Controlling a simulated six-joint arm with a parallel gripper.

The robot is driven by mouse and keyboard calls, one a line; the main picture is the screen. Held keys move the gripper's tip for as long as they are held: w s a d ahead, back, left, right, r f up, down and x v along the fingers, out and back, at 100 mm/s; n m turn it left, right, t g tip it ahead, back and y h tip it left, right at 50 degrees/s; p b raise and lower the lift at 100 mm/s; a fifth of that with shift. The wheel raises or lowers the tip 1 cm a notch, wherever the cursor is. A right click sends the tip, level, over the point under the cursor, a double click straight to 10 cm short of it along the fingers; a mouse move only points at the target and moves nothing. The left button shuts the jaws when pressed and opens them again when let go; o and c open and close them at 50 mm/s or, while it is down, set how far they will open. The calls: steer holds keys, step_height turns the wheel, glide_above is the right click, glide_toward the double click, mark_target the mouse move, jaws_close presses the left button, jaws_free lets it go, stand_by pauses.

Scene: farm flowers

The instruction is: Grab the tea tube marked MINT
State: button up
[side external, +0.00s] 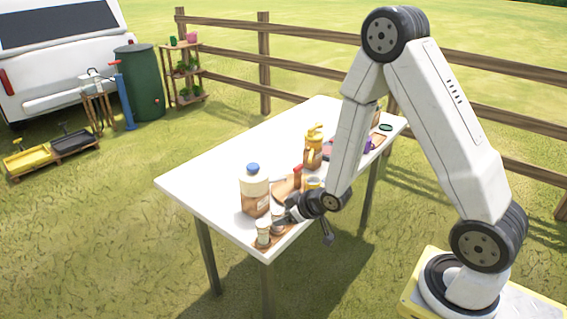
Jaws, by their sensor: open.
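Two small pale tubes stand on a small brown board at the near left corner of the white table (225,155). The front tube (263,233) is in plain sight. The other tube (278,217) is just behind it to the right, partly hidden by my gripper. Their labels are too small to read, so I cannot tell which is marked MINT. My gripper (291,214) is open, low at the table's near edge, right beside the rear tube. I cannot tell whether a finger touches it.
A large jug with a blue cap (255,190) stands just behind the tubes. A brown board with a reddish-brown item (296,179) and a yellow bottle (313,149) are farther back. The table's left and far parts are clear.

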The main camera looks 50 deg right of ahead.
mark_target(266, 225)
steer(key=shift+w+d+f+t+y, duration=0.15)
steer(key=shift+f+t+y, duration=0.1)
steer(key=shift+f+t, duration=0.5)
steer(key=shift+w+f+t+y, duration=0.1)
steer(key=shift+f+t+y, duration=0.2)
steer(key=shift+f+t, duration=0.4)
steer(key=shift+w+d+f+t+y, duration=0.15)
steer(key=shift+f+t+y, duration=0.1)
steer(key=shift+f+t, duration=0.5)
steer(key=shift+f, duration=0.15)
steer(key=shift+x, duration=1.3)
steer(key=shift+a+f, duration=0.1)
steer(key=shift+x, duration=2.55)
steer(key=shift+f, duration=0.1)
jaws_close()
